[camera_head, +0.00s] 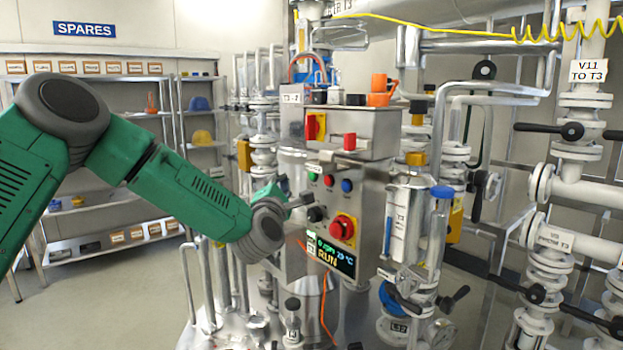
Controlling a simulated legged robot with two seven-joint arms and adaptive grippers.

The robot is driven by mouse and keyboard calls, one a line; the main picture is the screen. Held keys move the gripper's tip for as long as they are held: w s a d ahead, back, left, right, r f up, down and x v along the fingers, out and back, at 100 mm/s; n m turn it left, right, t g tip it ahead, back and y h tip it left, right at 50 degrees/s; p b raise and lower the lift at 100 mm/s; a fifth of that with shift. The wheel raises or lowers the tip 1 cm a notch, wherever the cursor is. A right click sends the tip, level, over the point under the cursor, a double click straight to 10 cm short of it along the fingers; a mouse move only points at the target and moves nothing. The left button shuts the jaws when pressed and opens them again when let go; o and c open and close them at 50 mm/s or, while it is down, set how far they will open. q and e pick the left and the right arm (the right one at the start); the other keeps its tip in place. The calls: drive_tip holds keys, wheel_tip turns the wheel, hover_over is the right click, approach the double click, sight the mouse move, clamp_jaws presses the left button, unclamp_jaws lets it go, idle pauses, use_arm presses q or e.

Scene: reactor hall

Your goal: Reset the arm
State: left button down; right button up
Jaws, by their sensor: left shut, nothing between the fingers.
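My left arm, green with grey joints, comes in from the left and reaches to the control box (368,165) in the middle. My left gripper (299,201) is small and partly hidden by its own wrist. It is shut and empty, in front of the box's left side, close to a black knob (317,214). I cannot tell whether it touches the box. My right gripper is not in view.
Pipes and valves with black handles (571,131) crowd the right side. Spares shelves (105,55) with helmets stand at the back left. The floor at lower left (100,300) is clear.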

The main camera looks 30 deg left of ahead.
use_arm(q)
drive_tip(key=s+d+f+m+g+h, duration=0.25)
drive_tip(key=d+f+m, duration=0.25)
drive_tip(key=f, duration=0.4)
drive_tip(key=s+d+f+m+g+h, duration=0.1)
drive_tip(key=d+f+m+h, duration=0.3)
drive_tip(key=f, duration=0.4)
drive_tip(key=s+d+f+m+g+h, duration=0.1)
drive_tip(key=s+d+f+m+g, duration=0.1)
drive_tip(key=s+d+f+m, duration=0.45)
drive_tip(key=s+d+f+m+g+h, duration=0.1)
drive_tip(key=s+f+g, duration=0.25)
drive_tip(key=f, duration=0.55)
drive_tip(key=s+f+m+g, duration=0.3)
drive_tip(key=s+f+m, duration=0.1)
drive_tip(key=s, duration=0.7)
drive_tip(key=s+f+m+g, duration=0.3)
drive_tip(key=s+f+m, duration=0.1)
drive_tip(key=s, duration=0.7)
drive_tip(key=s+f+m+g, duration=0.3)
drive_tip(key=s+f+m, duration=0.2)
drive_tip(key=s, duration=0.6)
drive_tip(key=shift+a+f+y, duration=0.25)
drive_tip(key=shift+a+y, duration=0.1)
drive_tip(key=shift+a, duration=0.05)
